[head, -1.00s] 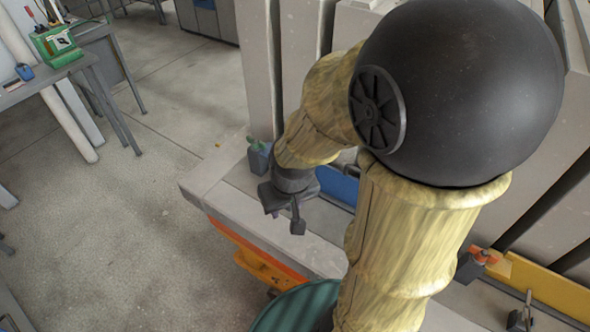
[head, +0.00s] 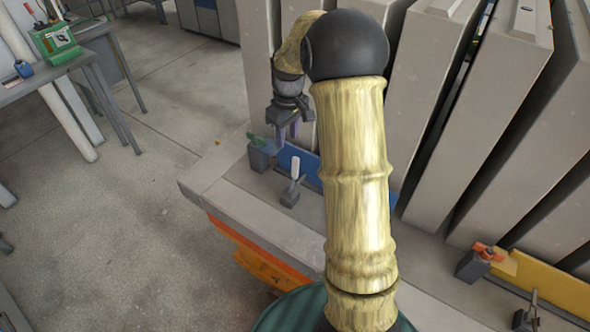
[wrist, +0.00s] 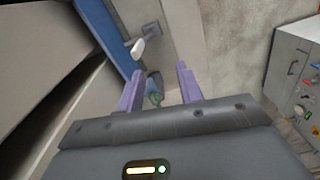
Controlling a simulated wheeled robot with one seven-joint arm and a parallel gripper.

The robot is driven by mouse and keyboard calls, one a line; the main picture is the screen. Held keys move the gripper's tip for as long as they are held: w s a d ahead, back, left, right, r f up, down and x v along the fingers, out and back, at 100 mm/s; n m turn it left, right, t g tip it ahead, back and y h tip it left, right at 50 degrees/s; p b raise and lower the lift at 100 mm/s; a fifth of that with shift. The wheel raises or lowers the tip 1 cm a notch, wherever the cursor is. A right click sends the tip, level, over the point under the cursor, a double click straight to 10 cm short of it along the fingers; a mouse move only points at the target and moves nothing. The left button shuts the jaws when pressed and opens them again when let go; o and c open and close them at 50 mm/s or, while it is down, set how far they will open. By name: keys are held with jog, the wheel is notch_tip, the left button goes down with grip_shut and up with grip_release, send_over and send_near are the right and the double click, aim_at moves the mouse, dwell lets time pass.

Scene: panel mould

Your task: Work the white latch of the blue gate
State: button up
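The blue gate (head: 303,166) is a flat bar standing along the left end of the grey ledge, partly hidden behind my arm. It also shows at the upper left of the wrist view (wrist: 104,32). The white latch (head: 295,168) is a small upright handle on a grey mount (head: 291,192), in front of the gate. In the wrist view the white latch (wrist: 138,48) lies just beyond my left fingertip. My gripper (head: 287,137) has purple fingers and hangs above and behind the latch, apart from it. Its fingers are spread and empty in the wrist view (wrist: 160,72).
A grey block with a green handle (head: 257,152) stands at the gate's left end. Tall grey panels (head: 425,90) stand close behind. A yellow bar (head: 550,287) with an orange-handled block (head: 478,261) is at right.

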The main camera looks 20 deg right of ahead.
jog(key=n, duration=0.2)
send_over(295, 175)
jog(key=w+d, duration=0.2)
notch_tip(295, 175, down, 2)
jog(key=shift+a+g+b, duration=0.1)
jog(key=shift+g+b, duration=0.25)
jog(key=shift+g, duration=0.05)
jog(key=shift+f, duration=0.1)
jog(key=f+p, duration=0.1)
jog(key=f, duration=0.4)
jog(key=a+f+p, duration=0.1)
jog(key=f+p, duration=0.1)
jog(key=f, duration=0.4)
jog(key=s+f+p, duration=0.1)
jog(key=f, duration=0.5)
jog(key=shift+a+f+p, duration=0.15)
jog(key=shift+p, duration=0.15)
grip_shut()
